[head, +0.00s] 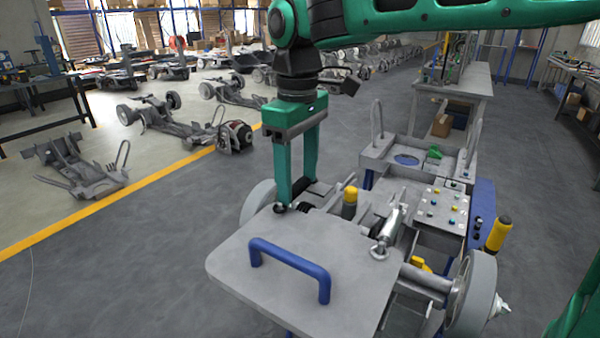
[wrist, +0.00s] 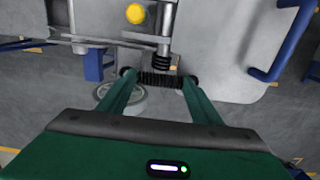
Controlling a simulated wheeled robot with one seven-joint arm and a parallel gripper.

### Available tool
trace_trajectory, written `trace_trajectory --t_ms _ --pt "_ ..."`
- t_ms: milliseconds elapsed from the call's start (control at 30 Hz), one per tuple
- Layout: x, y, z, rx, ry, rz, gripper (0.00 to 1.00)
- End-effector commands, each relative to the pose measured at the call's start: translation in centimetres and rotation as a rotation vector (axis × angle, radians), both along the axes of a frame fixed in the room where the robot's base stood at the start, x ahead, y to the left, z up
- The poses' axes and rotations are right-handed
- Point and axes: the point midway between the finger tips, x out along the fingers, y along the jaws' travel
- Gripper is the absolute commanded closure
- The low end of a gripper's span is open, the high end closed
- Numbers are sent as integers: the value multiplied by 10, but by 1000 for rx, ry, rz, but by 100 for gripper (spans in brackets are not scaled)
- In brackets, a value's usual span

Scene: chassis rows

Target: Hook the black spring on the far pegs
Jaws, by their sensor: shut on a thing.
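My gripper (head: 294,204) points down at the far left edge of the chassis, just beyond the grey plate (head: 300,290). In the wrist view my gripper (wrist: 160,82) has both green fingers closed on the ends of the black spring (wrist: 158,81). The spring lies crosswise between the fingertips. Just beyond it, a grey upright post (wrist: 165,30) carries a dark coil (wrist: 165,61) at its end. The spring looks close to this coil, but I cannot tell whether they touch. I cannot make out the far pegs with certainty.
A blue handle (head: 290,265) stands up from the plate. A yellow-capped post (head: 349,203) and a silver shock absorber (head: 388,232) are right of my gripper. A wheel (head: 258,203) is close on the left. Open floor lies left of the chassis, before the yellow line.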

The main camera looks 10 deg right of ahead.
Motion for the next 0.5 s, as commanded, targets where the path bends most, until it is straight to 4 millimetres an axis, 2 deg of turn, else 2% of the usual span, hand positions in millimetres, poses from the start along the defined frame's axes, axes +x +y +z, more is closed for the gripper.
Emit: trace_trajectory --t_ms 500 --pt "0 0 -10 0 0 0 64"
